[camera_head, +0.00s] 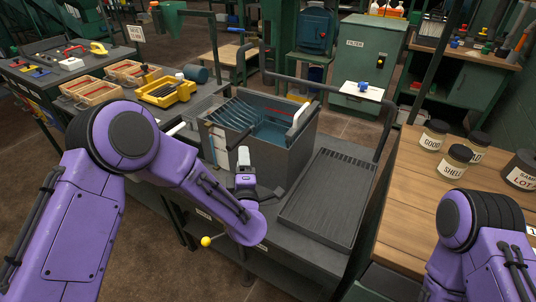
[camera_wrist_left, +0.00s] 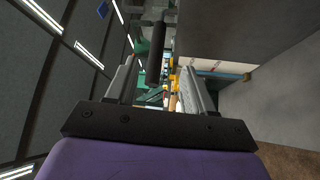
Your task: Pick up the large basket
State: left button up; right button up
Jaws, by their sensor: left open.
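A grey open-topped tank (camera_head: 268,158) stands on the dark bench with blue inside it. A rack of curved wires (camera_head: 233,114) shows in its left half and looks like a basket; I cannot tell surely that it is the large basket. My left gripper (camera_head: 244,160) is at the outside of the tank's front wall, with its fingers pointing up and away. In the left wrist view the two fingers (camera_wrist_left: 158,88) are apart with nothing held between them. I cannot tell whether they touch the tank. My right gripper is out of view; only my right arm shows at lower right.
A ribbed drain tray (camera_head: 327,200) lies right of the tank, bare. A dark pipe frame rises behind them. A wooden table (camera_head: 420,205) with several labelled jars stands at right. A yellow tray (camera_head: 166,91) and wooden boxes (camera_head: 92,89) stand at left. A yellow-knobbed lever (camera_head: 207,241) sticks out in front.

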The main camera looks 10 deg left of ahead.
aim_at(242, 138)
pick_arm(q)
jog(key=p+x, duration=0.2)
jog(key=x, duration=0.6)
jog(key=shift+w+r, duration=0.1)
jog(key=shift+r, duration=0.1)
grip_shut()
jog(key=shift+r, duration=0.1)
dwell(0.9)
